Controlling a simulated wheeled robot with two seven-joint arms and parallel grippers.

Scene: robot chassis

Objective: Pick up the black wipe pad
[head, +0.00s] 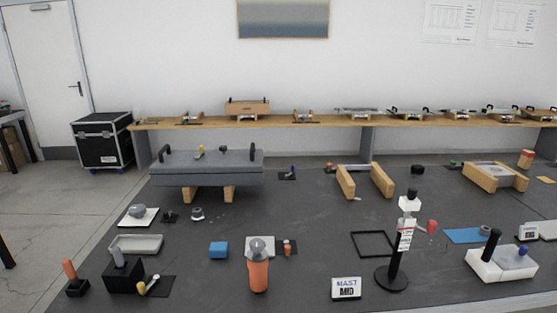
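I cannot tell for sure which dark item is the black wipe pad. A small black item (170,216) lies left of centre, below the grey slab. A flat black piece (160,287) lies at the front left, partly under a yellow-ended tool. Another flat black piece (284,176) lies behind, with a small blue-topped item on it. A dark rounded item (417,169) sits at the back right. Neither of my grippers is in view.
The middle is fairly clear.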

